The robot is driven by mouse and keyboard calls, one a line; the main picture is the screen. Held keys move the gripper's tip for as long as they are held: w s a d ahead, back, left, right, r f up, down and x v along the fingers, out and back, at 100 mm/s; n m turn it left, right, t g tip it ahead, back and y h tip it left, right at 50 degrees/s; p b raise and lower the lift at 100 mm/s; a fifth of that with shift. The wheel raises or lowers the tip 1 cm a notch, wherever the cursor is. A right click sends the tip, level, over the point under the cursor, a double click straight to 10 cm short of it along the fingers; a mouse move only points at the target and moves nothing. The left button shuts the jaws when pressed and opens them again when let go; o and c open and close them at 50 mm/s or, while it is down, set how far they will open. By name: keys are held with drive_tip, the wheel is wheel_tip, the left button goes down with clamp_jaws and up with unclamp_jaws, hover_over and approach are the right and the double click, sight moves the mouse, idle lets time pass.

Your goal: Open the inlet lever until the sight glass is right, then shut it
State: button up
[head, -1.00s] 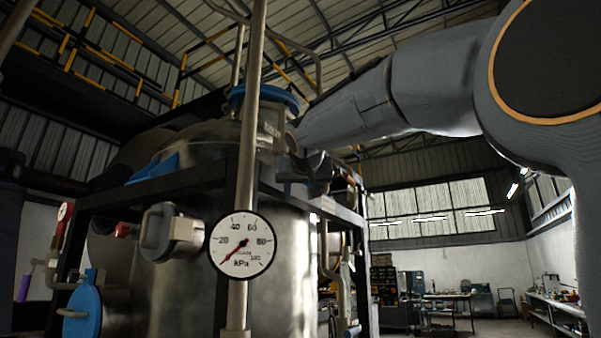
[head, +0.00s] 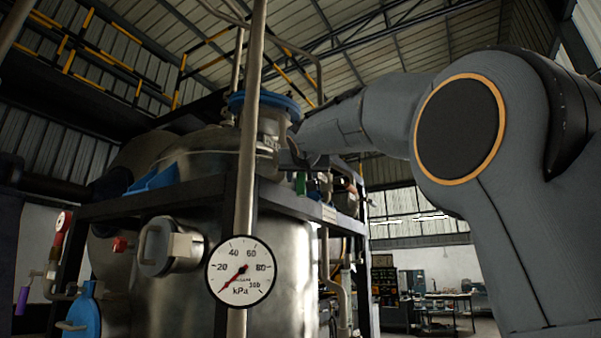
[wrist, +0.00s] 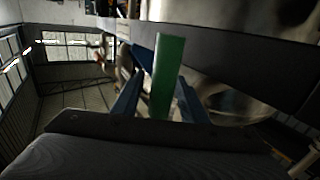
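In the wrist view, my gripper (wrist: 158,98) shows as two blue fingers spread apart. A flat green bar (wrist: 168,75), perhaps the inlet lever's handle, stands between them; I cannot tell whether either finger touches it. In the head view, a small green piece (head: 301,183) shows beside the vessel's top rim, near the end of my arm; my gripper is hidden there. A round capped fitting (head: 157,247) on the vessel's side may be the sight glass; no level can be read in it.
A kPa gauge (head: 240,272) on an upright pipe has its needle at the low end. The steel vessel (head: 290,262) sits in a dark frame (head: 150,205). A purple-handled valve (head: 22,300) and blue fitting (head: 80,312) are at left. A workbench (head: 445,300) stands far behind.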

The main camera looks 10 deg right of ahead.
drive_tip(key=shift+w, duration=0.1)
clamp_jaws()
